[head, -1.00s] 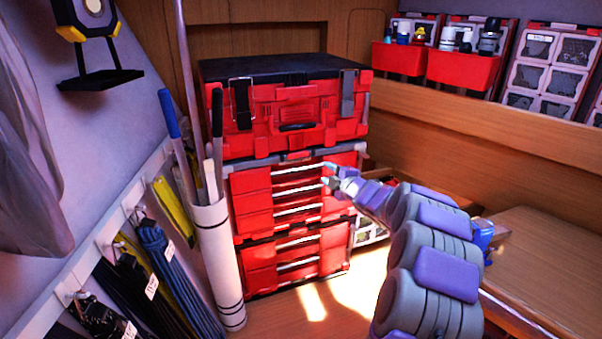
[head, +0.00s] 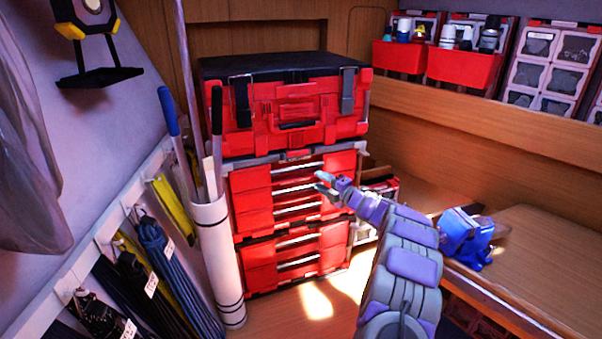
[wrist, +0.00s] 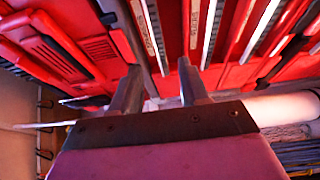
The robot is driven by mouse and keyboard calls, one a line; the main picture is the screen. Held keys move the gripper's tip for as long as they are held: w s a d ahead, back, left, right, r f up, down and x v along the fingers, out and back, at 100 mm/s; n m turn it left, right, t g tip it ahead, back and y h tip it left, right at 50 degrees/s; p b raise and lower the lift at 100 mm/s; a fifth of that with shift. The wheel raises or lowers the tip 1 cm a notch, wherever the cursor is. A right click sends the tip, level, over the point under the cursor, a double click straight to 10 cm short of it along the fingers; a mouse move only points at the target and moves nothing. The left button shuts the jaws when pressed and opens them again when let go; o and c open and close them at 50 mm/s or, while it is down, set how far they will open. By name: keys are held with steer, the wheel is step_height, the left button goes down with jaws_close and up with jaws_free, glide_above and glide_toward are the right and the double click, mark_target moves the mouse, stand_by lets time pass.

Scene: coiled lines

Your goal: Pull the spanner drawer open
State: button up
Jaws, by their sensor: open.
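A stack of red tool drawers (head: 250,212) stands against the back wall, with several drawer fronts that carry pale metal bar handles. All the drawers look shut. Which one is the spanner drawer I cannot tell in the head view; in the wrist view two drawer bars (wrist: 200,35) carry small lettering that I cannot read. My gripper (head: 320,182) is at the right part of the upper drawers, in front of their handles. In the wrist view my gripper (wrist: 157,85) has its two fingers apart, pointing at the bars, with nothing between them. Whether a finger touches a bar I cannot tell.
A red case (head: 290,105) with a black lid sits on top of the drawers. A white tube (head: 218,265) holding poles stands close at their left. A blue vise (head: 466,236) is on the wooden bench (head: 550,255) at right. Floor in front is clear.

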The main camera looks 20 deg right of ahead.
mark_target(299, 169)
steer(key=shift+b+x, duration=0.3)
steer(key=shift+x, duration=5.1)
steer(key=shift+d, duration=0.1)
steer(key=shift+c, duration=0.3)
steer(key=shift+s, duration=0.1)
jaws_close()
